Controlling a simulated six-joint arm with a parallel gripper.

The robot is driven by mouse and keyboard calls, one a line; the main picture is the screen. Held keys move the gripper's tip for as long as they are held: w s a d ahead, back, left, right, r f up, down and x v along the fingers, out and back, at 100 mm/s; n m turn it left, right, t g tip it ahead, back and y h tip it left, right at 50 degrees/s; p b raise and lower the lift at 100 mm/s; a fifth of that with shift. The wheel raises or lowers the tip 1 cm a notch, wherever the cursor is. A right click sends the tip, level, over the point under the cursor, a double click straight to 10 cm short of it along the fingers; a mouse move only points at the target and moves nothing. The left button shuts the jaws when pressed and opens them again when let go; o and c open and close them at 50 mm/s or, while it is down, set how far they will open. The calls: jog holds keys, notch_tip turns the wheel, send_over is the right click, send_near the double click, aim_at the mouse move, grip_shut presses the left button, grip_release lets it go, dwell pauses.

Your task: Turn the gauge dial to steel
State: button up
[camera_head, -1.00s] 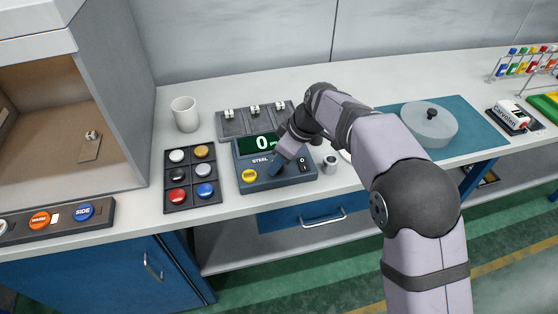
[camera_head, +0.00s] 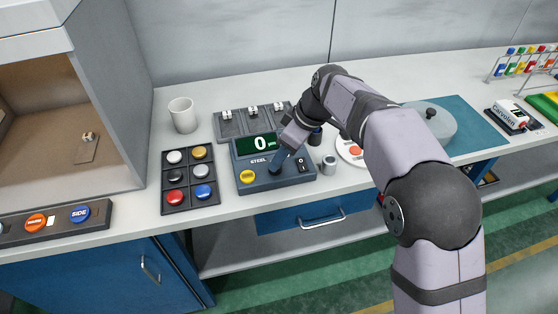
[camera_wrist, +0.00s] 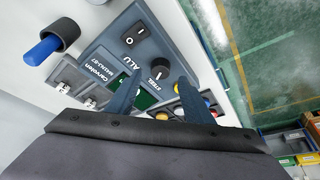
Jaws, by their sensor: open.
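The dark blue-grey gauge (camera_head: 309,175) sits on the bench, its green display (camera_head: 256,144) reading 0. In the wrist view the gauge (camera_wrist: 151,48) shows the labels ALU and STEEL with the black round dial (camera_wrist: 159,65) by them. I cannot tell which label the dial points to. My gripper (camera_head: 276,164) is over the front of the gauge, at the dial, which its fingers largely hide in the head view. In the wrist view my open gripper (camera_wrist: 160,77) has one finger on each side of the dial; contact is unclear.
The gauge also carries a yellow button (camera_head: 247,176) and a rocker switch (camera_head: 300,165). A tray of colored buttons (camera_head: 188,180) lies left, a grey tray (camera_head: 236,125) behind. A mug (camera_head: 183,115) is behind.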

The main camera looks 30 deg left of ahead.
aim_at(287, 175)
jog(key=shift+v, duration=1.55)
jog(key=d+f+m+h, duration=0.35)
jog(key=d+m, duration=0.55)
jog(key=d, duration=1.5)
jog(key=s+d+f+m+p, duration=0.1)
jog(key=s+d+f+m, duration=0.2)
jog(key=s+d, duration=0.5)
jog(key=s+d+f+m+h+p, duration=0.1)
jog(key=s+d+f+m, duration=0.3)
jog(key=d, duration=0.5)
jog(key=s+m, duration=0.2)
jog(key=s, duration=0.1)
jog(key=shift+s+d, duration=0.3)
jog(key=shift+s, duration=0.1)
